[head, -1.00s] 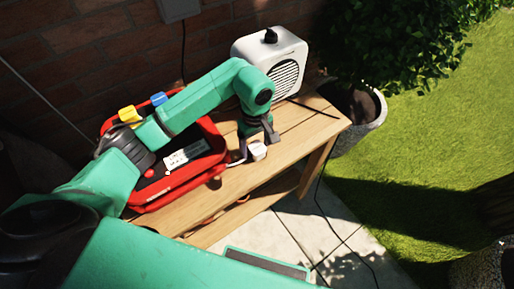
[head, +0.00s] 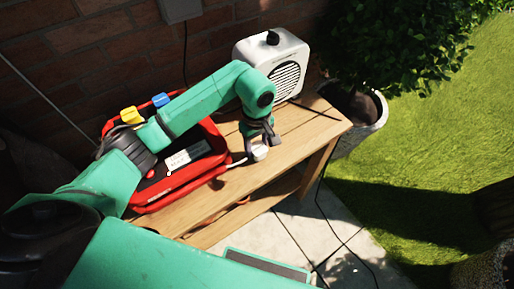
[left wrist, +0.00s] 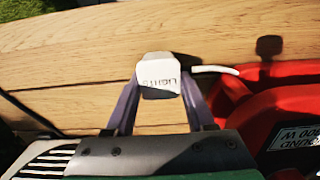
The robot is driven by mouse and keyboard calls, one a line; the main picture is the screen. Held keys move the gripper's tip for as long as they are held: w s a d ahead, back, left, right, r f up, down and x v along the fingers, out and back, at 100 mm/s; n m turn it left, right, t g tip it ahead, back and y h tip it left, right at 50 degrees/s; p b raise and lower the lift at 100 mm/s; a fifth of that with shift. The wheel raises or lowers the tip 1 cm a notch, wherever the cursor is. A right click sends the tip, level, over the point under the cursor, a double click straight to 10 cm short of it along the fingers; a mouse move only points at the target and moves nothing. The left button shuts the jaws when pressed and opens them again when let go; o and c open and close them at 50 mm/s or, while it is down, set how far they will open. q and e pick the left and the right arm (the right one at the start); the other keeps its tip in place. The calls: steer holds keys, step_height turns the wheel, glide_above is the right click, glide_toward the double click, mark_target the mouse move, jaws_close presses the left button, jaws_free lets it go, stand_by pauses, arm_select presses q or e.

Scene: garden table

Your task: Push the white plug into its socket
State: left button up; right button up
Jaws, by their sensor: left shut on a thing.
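In the left wrist view the plug (left wrist: 159,72) shows a face with dark upside-down lettering, apparently "LIGHTS". My left gripper (head: 259,143) is shut on the plug, one finger on each side. Whether the plug touches the table is hard to tell. The red-rimmed unit (head: 218,168) lies left of the gripper, with a yellow plug (head: 131,115) and a blue plug (head: 160,99) at its back. My arm covers part of it, and I cannot make out the socket. My right gripper is out of view.
A white box with a round grille and black knob (head: 252,52) stands behind the gripper on the table. The wooden tabletop (head: 300,135) right of the plug is mostly clear. A brick wall is behind; a potted bush (head: 362,120) stands off the right end.

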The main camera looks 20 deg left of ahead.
arm_select(q)
step_height(320, 180, up, 11)
steer(key=shift+f+b, duration=0.15)
steer(key=shift+b, duration=0.3)
step_height(320, 180, up, 9)
steer(key=p, duration=0.2)
glide_above(257, 145)
steer(key=shift+s+f, duration=0.1)
steer(key=shift+s, duration=0.05)
steer(key=shift+f, duration=0.1)
